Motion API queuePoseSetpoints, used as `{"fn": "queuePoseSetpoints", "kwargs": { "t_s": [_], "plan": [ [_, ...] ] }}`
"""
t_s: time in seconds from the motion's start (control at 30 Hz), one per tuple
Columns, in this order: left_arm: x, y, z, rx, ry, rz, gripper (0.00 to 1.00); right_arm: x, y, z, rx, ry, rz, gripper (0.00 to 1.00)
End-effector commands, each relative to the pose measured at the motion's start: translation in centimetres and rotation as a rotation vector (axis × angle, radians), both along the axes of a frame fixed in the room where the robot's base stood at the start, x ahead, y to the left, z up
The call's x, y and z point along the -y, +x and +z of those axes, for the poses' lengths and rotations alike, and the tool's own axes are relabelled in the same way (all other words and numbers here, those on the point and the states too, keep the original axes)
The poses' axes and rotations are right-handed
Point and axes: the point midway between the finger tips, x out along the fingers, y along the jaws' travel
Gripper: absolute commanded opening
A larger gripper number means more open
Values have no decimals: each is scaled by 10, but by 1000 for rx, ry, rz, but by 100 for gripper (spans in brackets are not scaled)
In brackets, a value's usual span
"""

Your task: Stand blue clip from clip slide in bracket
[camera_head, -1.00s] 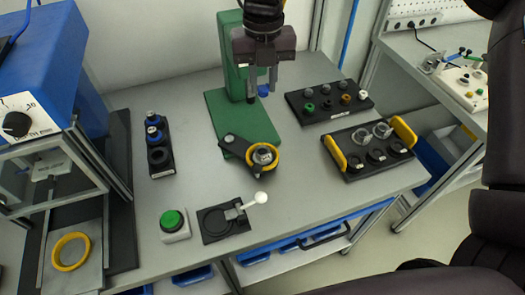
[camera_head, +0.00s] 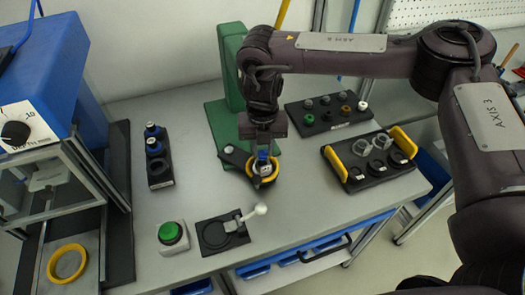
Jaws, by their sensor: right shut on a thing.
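The blue clip (camera_head: 263,156) is between the fingers of my right gripper (camera_head: 264,151), which is shut on it. The gripper points down over the black bracket (camera_head: 233,155), inside the outline of the yellow ring (camera_head: 254,183) there. The clip is roughly upright; whether it touches the silver part inside the ring is hidden by the fingers. A black strip (camera_head: 160,184) at the left, possibly the clip slide, holds two blue-topped parts (camera_head: 153,130), with an open place at its near end. My left gripper is not in view.
A green stand (camera_head: 223,118) rises just behind the bracket. A green button (camera_head: 171,232) and a white-knobbed lever plate (camera_head: 212,238) stand in front. A rack of small parts (camera_head: 310,125) and a yellow-handled tray (camera_head: 338,163) stand right.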

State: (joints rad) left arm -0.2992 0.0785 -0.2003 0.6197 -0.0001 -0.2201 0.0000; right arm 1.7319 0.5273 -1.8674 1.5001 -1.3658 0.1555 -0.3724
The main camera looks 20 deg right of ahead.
Motion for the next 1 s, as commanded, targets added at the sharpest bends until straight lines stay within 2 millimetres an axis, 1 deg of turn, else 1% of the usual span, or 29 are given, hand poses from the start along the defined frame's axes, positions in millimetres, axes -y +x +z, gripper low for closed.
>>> {"fn": "queuePoseSetpoints", "kwargs": {
  "t_s": [0.1, 0.17, 0.53, 0.57, 0.7, 1.0],
  "plan": [
    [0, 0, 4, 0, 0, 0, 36, 0, 0, -15, -1, -1, 0, 2],
    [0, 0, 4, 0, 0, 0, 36, 0, 0, -19, 0, -1, 0, 2],
    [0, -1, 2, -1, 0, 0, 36, 0, 0, -25, 0, 0, 0, 2],
    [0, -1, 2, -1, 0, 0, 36, 0, 0, -24, 1, 1, 0, 26],
    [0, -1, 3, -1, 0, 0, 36, 0, 0, -23, 1, 0, 0, 44],
    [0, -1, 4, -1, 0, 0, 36, 0, 0, -22, 1, 1, 0, 45]
  ]
}}
